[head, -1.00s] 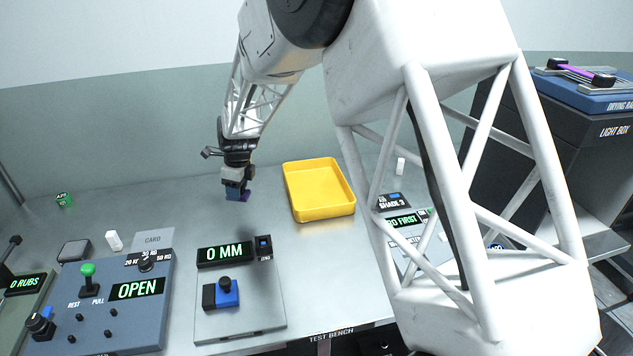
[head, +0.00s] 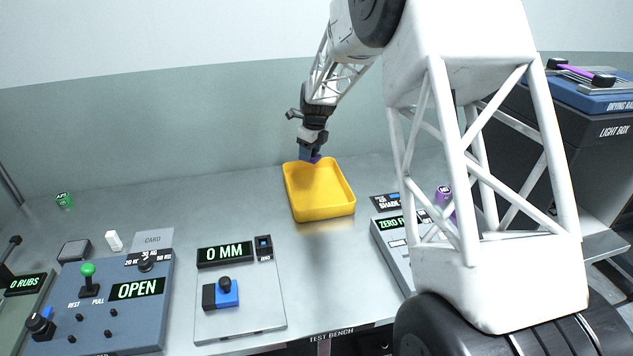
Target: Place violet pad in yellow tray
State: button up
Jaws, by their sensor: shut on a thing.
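The yellow tray (head: 322,211) stands on the bench right of the middle and looks empty inside. My gripper (head: 311,155) is above the far left part of the tray, pointing down.
The 0 MM gauge (head: 238,300) stands in front of the tray on the left. The panel reading OPEN (head: 110,310) is farther left.

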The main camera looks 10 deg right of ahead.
jog(key=shift+w+d+r, duration=0.1)
jog(key=shift+w+d, duration=0.05)
jog(key=shift+d, duration=0.45)
send_over(312, 183)
jog(key=shift+s+d+f, duration=0.1)
jog(key=shift+s+f, duration=0.05)
jog(key=shift+f, duration=1.15)
jog(key=shift+s+d+f, duration=0.1)
jog(key=shift+f, duration=1.15)
jog(key=shift+f, duration=2.5)
jog(key=shift+f, duration=0.15)
jog(key=o, duration=0.9)
